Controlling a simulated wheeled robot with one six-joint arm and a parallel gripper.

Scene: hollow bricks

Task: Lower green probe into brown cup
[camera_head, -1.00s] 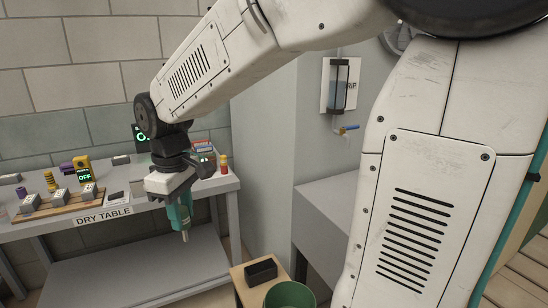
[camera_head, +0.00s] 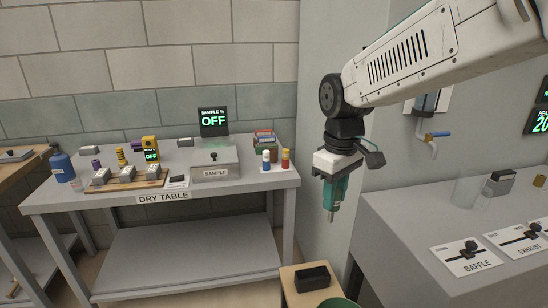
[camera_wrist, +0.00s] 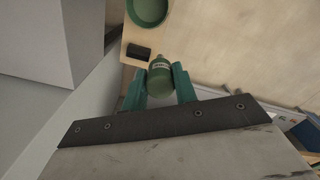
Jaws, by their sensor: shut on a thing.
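My gripper (camera_head: 335,192) hangs pointing down in the head view, in the air in front of the pale wall, left of the grey counter. Its teal fingers are shut on the green probe, whose pale narrow tip (camera_head: 331,215) sticks out below them. In the wrist view the green labelled body of the probe (camera_wrist: 160,82) sits between the fingertips (camera_wrist: 163,72). I cannot make out a brown cup for certain.
The grey counter (camera_head: 410,215) carries BAFFLE (camera_head: 468,256) and EXHAUST (camera_head: 520,240) lever panels. A low wooden stand (camera_head: 289,283) with a black tray (camera_head: 311,277) and a green bin (camera_head: 340,303) are below. The dry table (camera_head: 110,199) at left holds several items.

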